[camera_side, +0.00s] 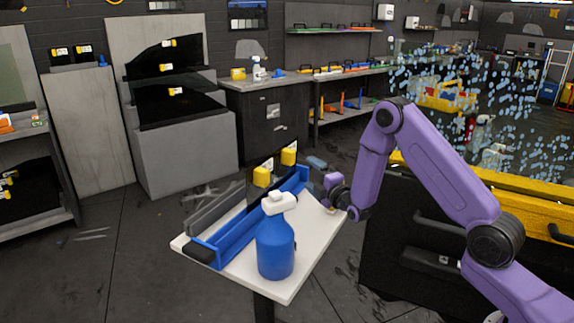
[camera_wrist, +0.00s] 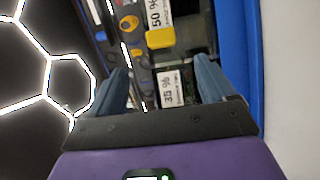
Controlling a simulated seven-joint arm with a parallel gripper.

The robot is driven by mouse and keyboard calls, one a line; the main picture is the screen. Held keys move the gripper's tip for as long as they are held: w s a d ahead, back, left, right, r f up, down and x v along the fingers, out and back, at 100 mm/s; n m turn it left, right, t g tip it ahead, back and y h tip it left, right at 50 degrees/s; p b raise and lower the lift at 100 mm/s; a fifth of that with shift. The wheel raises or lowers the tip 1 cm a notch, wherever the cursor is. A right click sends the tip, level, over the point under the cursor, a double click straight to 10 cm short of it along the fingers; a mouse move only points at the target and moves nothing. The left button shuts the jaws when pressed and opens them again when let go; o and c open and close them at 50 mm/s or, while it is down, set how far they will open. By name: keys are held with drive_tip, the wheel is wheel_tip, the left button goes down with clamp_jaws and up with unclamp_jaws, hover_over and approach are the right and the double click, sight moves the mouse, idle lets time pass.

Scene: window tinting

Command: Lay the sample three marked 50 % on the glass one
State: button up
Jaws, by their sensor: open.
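The sample marked 50 % shows by its white label (camera_wrist: 155,12) at the top of the wrist view, with a yellow tab (camera_wrist: 159,38) just below it. A sample labelled 35 % (camera_wrist: 170,88) shows between my fingers. My gripper (camera_wrist: 161,66) is open, its two blue-grey fingers apart on either side of that label. I cannot tell whether they touch anything. In the side view, dark samples with yellow tabs (camera_side: 262,177) stand upright in the blue rack (camera_side: 225,238), and my gripper (camera_side: 319,170) is at the rack's far right end. I cannot tell which pane is glass one.
A blue spray bottle with white top (camera_side: 275,247) stands on the white board (camera_side: 310,245) in front of the rack. Dark panes with yellow tabs (camera_side: 175,91) stand at the back left. A yellow-topped dark cabinet (camera_side: 420,240) is at the right.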

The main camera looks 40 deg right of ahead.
sight(293, 159)
drive_tip(key=w, duration=0.4)
drive_tip(key=w+d, duration=0.1)
drive_tip(key=w, duration=0.1)
drive_tip(key=shift+w+r, duration=0.15)
drive_tip(key=shift+w, duration=0.2)
drive_tip(key=shift+w+d, duration=0.2)
drive_tip(key=shift+w, duration=0.65)
drive_tip(key=shift+w+d, duration=0.15)
drive_tip(key=shift+w, duration=0.7)
drive_tip(key=shift+w+d, duration=0.2)
drive_tip(key=shift+w, duration=0.65)
drive_tip(key=shift+c, duration=0.3)
drive_tip(key=shift+r, duration=0.1)
drive_tip(key=c, duration=1)
